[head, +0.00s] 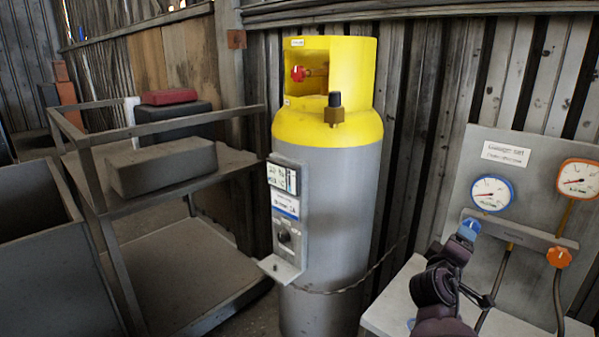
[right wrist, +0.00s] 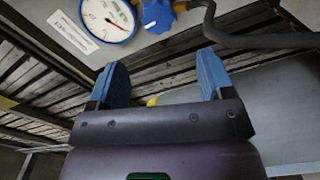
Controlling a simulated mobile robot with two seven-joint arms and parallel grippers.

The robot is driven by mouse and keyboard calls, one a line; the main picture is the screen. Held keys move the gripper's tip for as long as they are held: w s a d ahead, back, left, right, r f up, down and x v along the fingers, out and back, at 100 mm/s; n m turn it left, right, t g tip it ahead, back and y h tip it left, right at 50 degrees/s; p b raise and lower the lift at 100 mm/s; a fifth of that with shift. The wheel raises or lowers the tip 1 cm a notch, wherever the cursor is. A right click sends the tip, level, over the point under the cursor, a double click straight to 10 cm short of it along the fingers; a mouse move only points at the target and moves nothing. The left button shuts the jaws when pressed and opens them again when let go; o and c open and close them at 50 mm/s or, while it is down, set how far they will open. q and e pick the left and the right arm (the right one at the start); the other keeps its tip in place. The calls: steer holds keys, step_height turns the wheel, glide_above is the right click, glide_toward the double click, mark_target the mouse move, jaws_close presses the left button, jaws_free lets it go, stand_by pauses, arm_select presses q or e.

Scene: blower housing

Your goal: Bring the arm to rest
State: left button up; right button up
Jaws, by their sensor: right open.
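My right arm comes in at the bottom right of the head view, in front of the gauge panel. Its gripper (head: 458,250) is near the blue valve knob (head: 470,228). In the right wrist view the gripper (right wrist: 163,64) has its two blue fingers wide apart with nothing between them. The blue knob (right wrist: 157,15) and the blue-rimmed gauge (right wrist: 108,15) lie beyond the fingertips. My left gripper is in neither view.
A grey cylinder with a yellow top (head: 328,190) stands in the middle. A metal cart (head: 185,185) is at the left. A dark hose (right wrist: 255,41) passes close to the fingers.

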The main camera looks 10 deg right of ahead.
steer(key=w+a+m+t+y, duration=0.2)
steer(key=a+t+y, duration=0.2)
steer(key=a+y, duration=0.15)
steer(key=s+a+f+m+y, duration=0.1)
steer(key=s+a+f+y, duration=0.45)
steer(key=s+f, duration=0.35)
steer(key=s+a+f+g+y, duration=0.1)
steer(key=s+f+g, duration=0.1)
steer(key=s+f, duration=0.8)
steer(key=s+a+f+m+g+y, duration=0.1)
steer(key=s+f+g, duration=0.2)
steer(key=s+f, duration=0.7)
steer(key=s, duration=0.4)
steer(key=shift+s+a, duration=0.25)
steer(key=shift+s, duration=0.15)
